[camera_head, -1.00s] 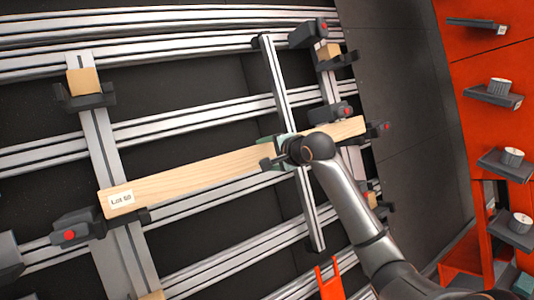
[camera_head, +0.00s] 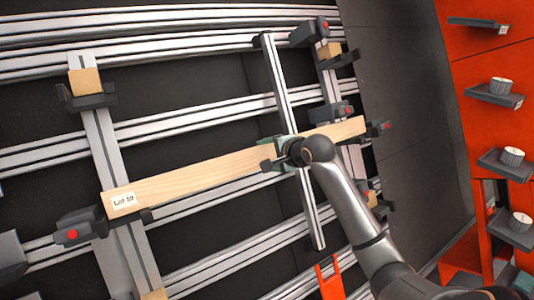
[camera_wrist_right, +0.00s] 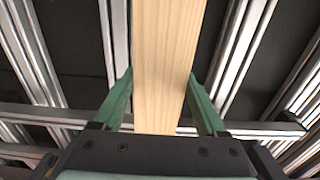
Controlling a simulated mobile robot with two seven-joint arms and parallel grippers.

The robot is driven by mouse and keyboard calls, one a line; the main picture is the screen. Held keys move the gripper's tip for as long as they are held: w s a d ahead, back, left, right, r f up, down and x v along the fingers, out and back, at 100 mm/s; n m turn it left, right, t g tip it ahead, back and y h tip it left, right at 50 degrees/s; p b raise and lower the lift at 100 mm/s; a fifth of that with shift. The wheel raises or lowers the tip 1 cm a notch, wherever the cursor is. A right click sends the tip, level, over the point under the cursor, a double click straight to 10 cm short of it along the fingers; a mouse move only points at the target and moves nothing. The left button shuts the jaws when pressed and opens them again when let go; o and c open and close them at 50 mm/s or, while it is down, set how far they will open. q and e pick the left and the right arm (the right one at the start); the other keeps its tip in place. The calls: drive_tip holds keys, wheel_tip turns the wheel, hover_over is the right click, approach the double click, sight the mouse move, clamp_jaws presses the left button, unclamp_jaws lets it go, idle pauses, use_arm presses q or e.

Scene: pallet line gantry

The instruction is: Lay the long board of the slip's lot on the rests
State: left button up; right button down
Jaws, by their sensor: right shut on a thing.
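The long board (camera_head: 215,173) is pale wood with a white label reading Lot 59 (camera_head: 124,200) at its left end. It lies slantwise across the gantry rails. Its left end is at the lower left rest (camera_head: 144,216), and its right end is near the dark rest on the right upright (camera_head: 376,130). I cannot tell whether it touches them. My right gripper (camera_head: 281,154) is shut on the board right of its middle. In the right wrist view the board (camera_wrist_right: 168,60) runs between the green fingers (camera_wrist_right: 162,104). My left gripper is out of view.
Dark clamps with red buttons stand near the board's left end (camera_head: 74,235) and above its right part (camera_head: 333,112). Short wood blocks sit on the upper left (camera_head: 85,82) and upper right (camera_head: 329,51) rests. A red rack (camera_head: 430,15) with small shelves stands at right.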

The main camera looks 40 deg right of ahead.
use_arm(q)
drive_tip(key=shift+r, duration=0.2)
use_arm(e)
drive_tip(key=shift+c, duration=0.8)
unclamp_jaws()
drive_tip(key=shift+s, duration=0.1)
drive_tip(key=shift+o, duration=0.7)
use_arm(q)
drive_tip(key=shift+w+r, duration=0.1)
use_arm(e)
drive_tip(key=shift+f, duration=0.15)
drive_tip(key=v, duration=0.3)
drive_tip(key=shift+s, duration=0.1)
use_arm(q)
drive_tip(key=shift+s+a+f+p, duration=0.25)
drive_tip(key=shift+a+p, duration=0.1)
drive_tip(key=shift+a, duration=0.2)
use_arm(e)
drive_tip(key=v, duration=0.9)
drive_tip(key=shift+s+a+r, duration=0.1)
drive_tip(key=shift+a+r, duration=0.05)
drive_tip(key=shift+r, duration=0.1)
